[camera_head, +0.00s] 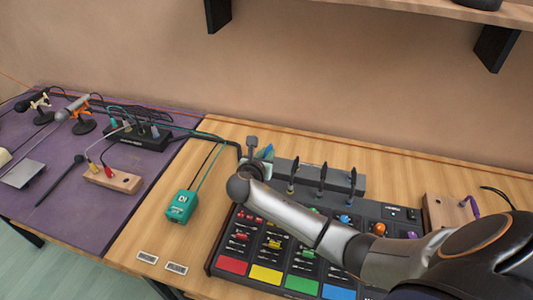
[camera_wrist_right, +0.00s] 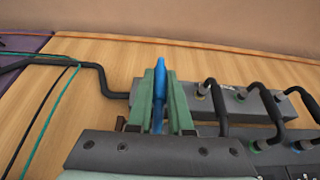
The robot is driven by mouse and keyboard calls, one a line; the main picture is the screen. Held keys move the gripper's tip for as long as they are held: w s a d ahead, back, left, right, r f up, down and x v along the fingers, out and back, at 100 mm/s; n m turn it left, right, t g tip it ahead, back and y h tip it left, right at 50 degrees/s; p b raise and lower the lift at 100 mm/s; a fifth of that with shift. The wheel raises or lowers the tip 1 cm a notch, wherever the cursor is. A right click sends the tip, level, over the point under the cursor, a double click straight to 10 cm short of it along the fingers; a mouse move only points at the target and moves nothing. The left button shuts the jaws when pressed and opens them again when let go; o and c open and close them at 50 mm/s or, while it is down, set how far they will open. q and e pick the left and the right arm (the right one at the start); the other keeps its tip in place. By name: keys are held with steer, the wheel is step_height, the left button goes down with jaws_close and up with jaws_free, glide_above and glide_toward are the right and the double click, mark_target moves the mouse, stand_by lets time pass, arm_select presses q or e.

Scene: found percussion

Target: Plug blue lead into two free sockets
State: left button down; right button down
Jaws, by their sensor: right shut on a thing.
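My right gripper (camera_head: 262,160) is over the left end of a long grey patch box (camera_head: 345,187). In the right wrist view, its two green fingers (camera_wrist_right: 162,118) are shut on the blue lead (camera_wrist_right: 159,80), held upright between them. The fingers hide the lower end of the lead, so I cannot tell whether it sits in a socket. Several black leads stand in the top of the patch box (camera_wrist_right: 256,104), to the right of my fingers. The other end of the blue lead cannot be made out. My left gripper is not in view.
A mixer with coloured pads (camera_head: 265,274) lies in front of the patch box, partly under my right arm. A teal pedal (camera_head: 183,205) and cables lie to the left. A wooden box (camera_head: 450,212) stands at right. Bare wood shows around the pedal.

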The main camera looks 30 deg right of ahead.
steer(key=shift+f+b, duration=0.4)
steer(key=shift+f, duration=1.1)
steer(key=c, duration=0.8)
jaws_free()
steer(key=shift+o, duration=0.2)
steer(key=v, duration=1.2)
steer(key=shift+s+a+p, duration=0.2)
steer(key=shift+s+p, duration=0.05)
steer(key=shift+p, duration=0.05)
